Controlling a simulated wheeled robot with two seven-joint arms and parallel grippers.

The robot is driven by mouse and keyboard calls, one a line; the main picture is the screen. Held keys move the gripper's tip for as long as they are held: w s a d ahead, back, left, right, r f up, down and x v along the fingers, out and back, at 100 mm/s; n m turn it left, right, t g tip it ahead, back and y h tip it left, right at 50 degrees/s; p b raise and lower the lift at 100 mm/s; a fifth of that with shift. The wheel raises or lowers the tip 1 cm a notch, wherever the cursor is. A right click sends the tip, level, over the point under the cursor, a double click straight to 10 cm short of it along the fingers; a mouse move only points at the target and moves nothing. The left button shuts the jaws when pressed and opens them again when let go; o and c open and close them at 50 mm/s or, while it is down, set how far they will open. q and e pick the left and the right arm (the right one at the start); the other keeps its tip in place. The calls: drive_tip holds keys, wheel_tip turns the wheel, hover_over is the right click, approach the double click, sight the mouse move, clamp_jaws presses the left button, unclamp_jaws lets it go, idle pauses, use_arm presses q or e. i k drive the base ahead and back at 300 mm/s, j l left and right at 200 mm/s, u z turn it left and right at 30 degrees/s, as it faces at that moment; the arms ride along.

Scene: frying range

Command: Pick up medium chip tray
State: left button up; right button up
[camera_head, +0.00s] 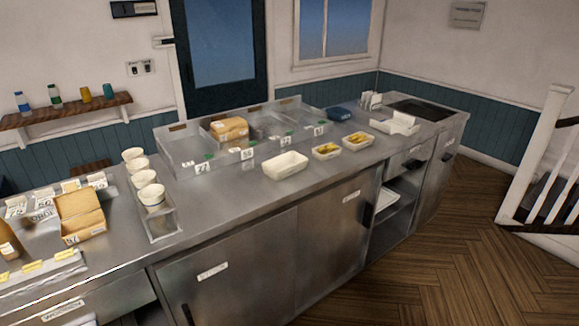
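Three trays stand in a row on the steel counter (235,190). The largest is a white, empty-looking tray (285,166) near the counter's front edge. To its right is a small pale tray with yellow chips in it (326,151). Farther right is another similar small tray with yellow chips (357,141). I cannot tell from labels which one is the medium chip tray. All three sit flat and apart from any gripper. Neither of my grippers is in view.
Behind the trays is a divided steel bin (180,150) with brown boxes (229,128). White cups (151,193) stand to the left, near an open brown box (82,216). White containers (397,124) stand at right. The counter between cups and white tray is clear.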

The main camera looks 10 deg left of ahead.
sight(356, 142)
drive_tip(key=u, duration=0.2)
drive_tip(key=i+l+u, duration=0.2)
drive_tip(key=u, duration=0.2)
drive_tip(key=i+l+u, duration=0.45)
drive_tip(key=l+u, duration=0.3)
drive_tip(key=j, duration=0.1)
